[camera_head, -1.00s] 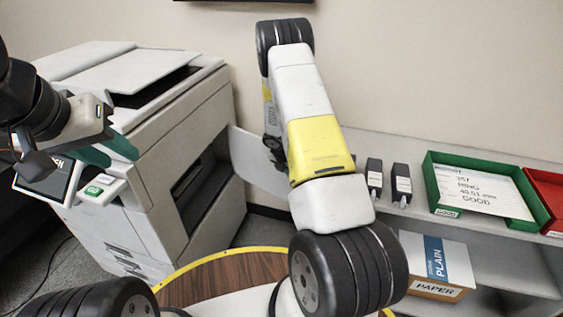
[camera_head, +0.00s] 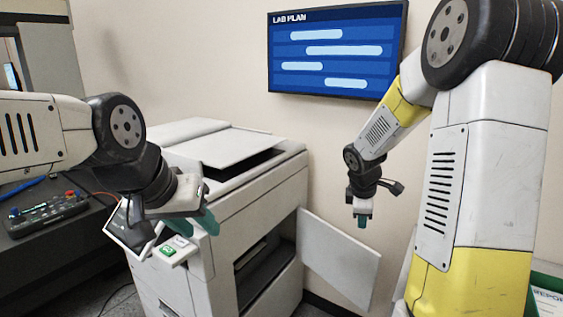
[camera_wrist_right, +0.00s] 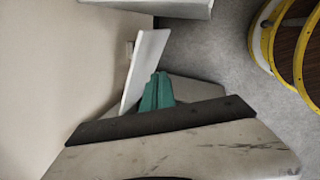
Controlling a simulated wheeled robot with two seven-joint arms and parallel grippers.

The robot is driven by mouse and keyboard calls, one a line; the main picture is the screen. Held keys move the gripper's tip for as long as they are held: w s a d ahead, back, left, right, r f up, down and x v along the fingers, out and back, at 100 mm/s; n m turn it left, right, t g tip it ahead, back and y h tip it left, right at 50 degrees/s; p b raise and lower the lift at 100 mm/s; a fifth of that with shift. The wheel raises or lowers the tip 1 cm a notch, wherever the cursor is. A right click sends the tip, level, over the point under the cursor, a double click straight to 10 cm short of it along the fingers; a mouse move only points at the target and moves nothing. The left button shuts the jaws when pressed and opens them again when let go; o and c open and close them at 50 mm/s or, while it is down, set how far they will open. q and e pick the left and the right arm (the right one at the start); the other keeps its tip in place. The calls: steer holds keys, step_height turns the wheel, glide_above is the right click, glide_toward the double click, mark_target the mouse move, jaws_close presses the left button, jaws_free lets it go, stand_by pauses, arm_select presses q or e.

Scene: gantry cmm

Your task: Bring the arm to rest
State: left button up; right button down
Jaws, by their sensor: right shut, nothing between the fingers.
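My right gripper (camera_head: 362,221) hangs pointing down in front of the wall, at the end of my raised right arm. In the right wrist view its green fingers (camera_wrist_right: 157,92) are together with nothing between them. My left gripper (camera_head: 207,222) is at the left, in front of the printer's (camera_head: 245,190) near side and close to its small control panel (camera_head: 172,250). Its green fingertips show, but the gap between them is hidden by the gripper body.
The printer's open door (camera_head: 340,262) stands out below my right gripper. A wall screen (camera_head: 337,48) reads LAB PLAN. A dark bench (camera_head: 60,255) with a small device (camera_head: 48,212) is at the left. In the right wrist view a yellow-rimmed round edge (camera_wrist_right: 262,40) shows at the upper right.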

steer(key=s+a+r+m+y, duration=0.1)
steer(key=s+a+r+m, duration=0.2)
steer(key=s, duration=0.4)
steer(key=s+a+r+m+t+y, duration=0.1)
steer(key=s+a+r+m+y, duration=0.1)
steer(key=s+r+m, duration=0.4)
steer(key=s+a+r+m+t+y, duration=0.1)
steer(key=s+a+r+m, duration=0.3)
steer(key=s, duration=0.6)
step_height(320, 180, up, 2)
steer(key=shift+s+a+m, duration=0.2)
steer(key=shift+a+m, duration=0.1)
steer(key=shift+m, duration=0.2)
